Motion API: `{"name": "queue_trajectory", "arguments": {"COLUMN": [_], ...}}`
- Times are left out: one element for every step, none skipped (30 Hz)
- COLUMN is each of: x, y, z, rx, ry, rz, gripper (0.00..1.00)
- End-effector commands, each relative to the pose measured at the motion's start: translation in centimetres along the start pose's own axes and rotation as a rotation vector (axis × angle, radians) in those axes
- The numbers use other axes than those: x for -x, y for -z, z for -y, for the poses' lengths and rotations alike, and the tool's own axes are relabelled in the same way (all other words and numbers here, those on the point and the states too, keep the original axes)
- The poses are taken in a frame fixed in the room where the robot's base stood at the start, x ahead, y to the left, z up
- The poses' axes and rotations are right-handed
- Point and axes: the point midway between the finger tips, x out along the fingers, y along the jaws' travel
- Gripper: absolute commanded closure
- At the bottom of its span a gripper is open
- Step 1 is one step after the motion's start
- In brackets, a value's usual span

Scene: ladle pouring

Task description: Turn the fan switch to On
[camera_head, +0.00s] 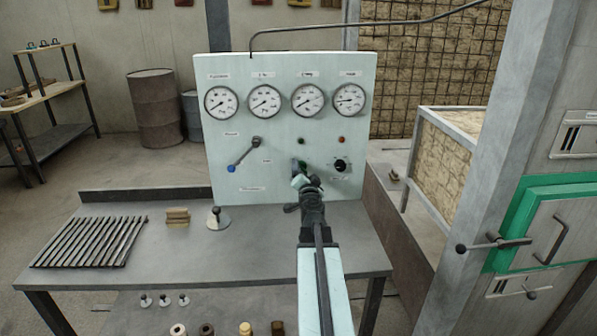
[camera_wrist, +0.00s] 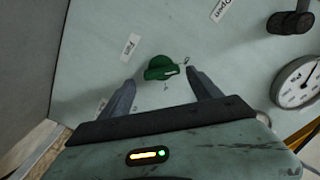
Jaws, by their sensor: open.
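The fan switch (camera_wrist: 162,67) is a green rotary knob on the pale panel, beside a small label that seems to read "Fan", in the wrist view. Its light pointer mark faces right, near a small mark like a "0"; another small mark like a "1" is below it. My gripper (camera_wrist: 161,78) is open, with one finger on either side of the knob; I cannot tell whether they touch it. In the head view my gripper (camera_head: 303,181) is at the lower middle of the panel (camera_head: 230,105) and hides most of the switch.
Several gauges (camera_head: 307,100) line the panel's top. A lever (camera_head: 244,155) is left of my gripper, and a black dial (camera_head: 341,165) is close on its right. The bench (camera_head: 270,245) holds metal bars (camera_head: 90,242) at left. A post (camera_head: 490,190) stands at right.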

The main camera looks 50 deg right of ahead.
Motion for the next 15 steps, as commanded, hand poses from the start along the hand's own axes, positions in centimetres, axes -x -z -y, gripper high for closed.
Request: {"name": "queue_trajectory", "arguments": {"x": [-0.34, -0.39, -0.41, -0.40, -0.39, -0.38, -0.37, -0.38, -0.37, -0.38, -0.37, -0.37, -0.37, -0.37, -0.37], "y": [-0.05, -0.11, -0.20, -0.27, -0.35, -0.43, -0.48, -0.52, -0.57, -0.60, -0.62, -0.65, -0.66, -0.67, -0.69], "z": [0.05, 0.11, 0.20, 0.27, 0.35, 0.43, 0.48, 0.52, 0.57, 0.60, 0.63, 0.65, 0.66, 0.67, 0.68], "rx": [0.000, 0.000, 0.000, 0.000, 0.000, 0.000, 0.000, 0.000, 0.000, 0.000, 0.000, 0.000, 0.000, 0.000, 0.000], "ry": [0.002, 0.003, 0.004, 0.005, 0.006, 0.007, 0.008, 0.008, 0.009, 0.009, 0.009, 0.010, 0.010, 0.010, 0.010], "rz": [0.002, 0.003, 0.004, 0.005, 0.006, 0.007, 0.008, 0.008, 0.009, 0.009, 0.009, 0.010, 0.010, 0.010, 0.010], "gripper": [0.27, 0.27, 0.27, 0.27, 0.27, 0.27, 0.27, 0.27, 0.36, 0.44, 0.52, 0.63, 0.72, 0.80, 0.90]}}
